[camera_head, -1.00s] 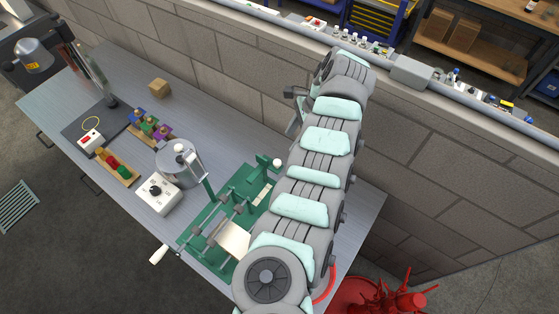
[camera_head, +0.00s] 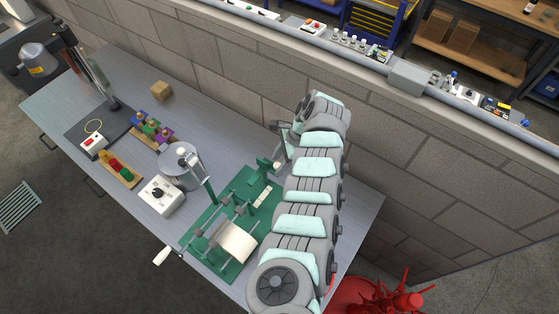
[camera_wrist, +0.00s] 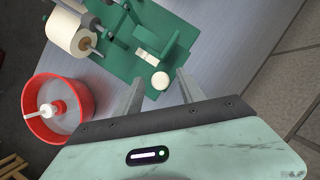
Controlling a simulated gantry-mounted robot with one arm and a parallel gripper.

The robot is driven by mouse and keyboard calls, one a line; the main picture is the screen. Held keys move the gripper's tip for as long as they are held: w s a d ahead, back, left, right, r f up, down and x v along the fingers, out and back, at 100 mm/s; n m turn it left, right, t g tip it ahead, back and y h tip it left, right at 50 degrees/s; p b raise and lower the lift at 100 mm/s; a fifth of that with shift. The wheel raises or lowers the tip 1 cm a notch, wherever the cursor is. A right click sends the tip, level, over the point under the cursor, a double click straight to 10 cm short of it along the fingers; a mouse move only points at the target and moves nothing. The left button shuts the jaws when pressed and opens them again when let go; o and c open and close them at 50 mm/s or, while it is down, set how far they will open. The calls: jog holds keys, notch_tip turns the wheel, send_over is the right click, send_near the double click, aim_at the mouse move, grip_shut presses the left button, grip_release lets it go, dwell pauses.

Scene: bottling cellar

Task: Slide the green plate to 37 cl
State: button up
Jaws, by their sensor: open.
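The green plate (camera_head: 264,163) stands upright near the back end of the green bottle-labelling machine (camera_head: 214,260). It also shows in the wrist view (camera_wrist: 150,58). Its round white knob (camera_wrist: 160,81) faces my gripper (camera_wrist: 160,76). The gripper is open. In the wrist picture its two fingers lie on either side of the knob; I cannot tell whether they touch it or how deep they reach. A pale scale strip (camera_head: 263,197) lies on the base near the plate; its marks are too small to read, so 37 cl cannot be picked out.
A label roll (camera_head: 236,242) and crank handle (camera_head: 161,256) are at the machine's front. A steel drum (camera_head: 179,166), white control box (camera_head: 161,195) and bottle blocks (camera_head: 150,127) stand to its left. A block wall (camera_head: 225,82) runs close behind the bench.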

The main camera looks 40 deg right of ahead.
grip_shut()
dwell(0.4)
dwell(1.0)
